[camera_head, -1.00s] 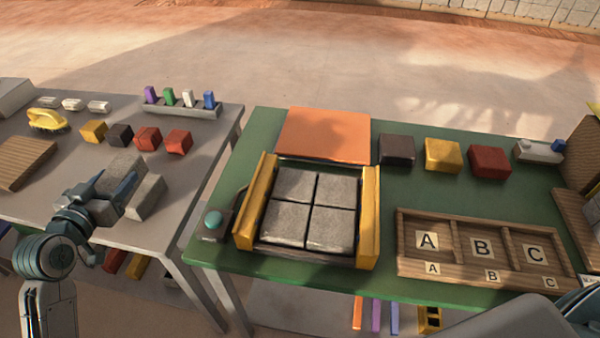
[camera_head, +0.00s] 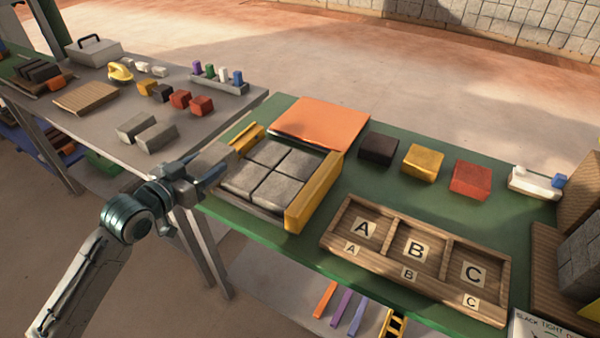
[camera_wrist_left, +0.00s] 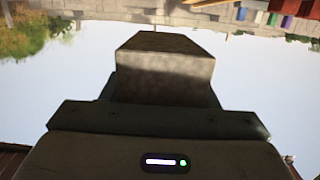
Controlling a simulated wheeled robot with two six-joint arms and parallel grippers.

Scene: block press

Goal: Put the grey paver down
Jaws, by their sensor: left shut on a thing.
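My left gripper (camera_head: 207,172) is shut on a grey paver (camera_head: 213,156). It holds the paver by the left side of the press, in front of the left yellow rail (camera_head: 246,138) in the head view; I cannot tell its exact height. In the left wrist view the held paver (camera_wrist_left: 165,72) stands out beyond the dark jaws (camera_wrist_left: 160,118). The press bed holds several grey pavers (camera_head: 272,174) in a square grid between two yellow rails. Two more grey pavers (camera_head: 156,138) lie on the grey table (camera_head: 95,128). My right gripper is out of view.
An orange plate (camera_head: 308,124) lies behind the press. Black, yellow and red blocks (camera_head: 470,180) stand on the green table (camera_head: 375,195). A wooden tray marked A, B, C (camera_head: 420,255) lies at the front right.

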